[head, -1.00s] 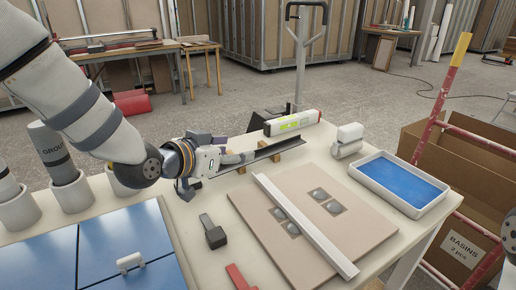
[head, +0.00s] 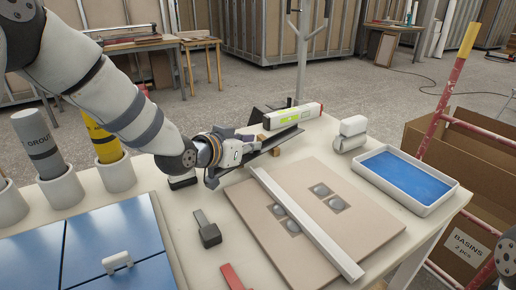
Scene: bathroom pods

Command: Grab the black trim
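The black trim (head: 286,138) is a long dark strip near the table's back edge. Its far end points right, beside the level, and wooden support shows beneath it. My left gripper (head: 254,148) reaches in from the left and is at the trim's nearer part, overlapping it in the head view. The gripper body hides that part of the trim. I cannot tell whether the fingers are closed on it. My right gripper is not in view.
A tile board (head: 345,225) with a white strip (head: 305,222) lies in front. A blue-filled tray (head: 448,200), a roller-like white item (head: 350,135) and a dark-headed mallet (head: 208,232) are nearby. Tubes in cups stand left.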

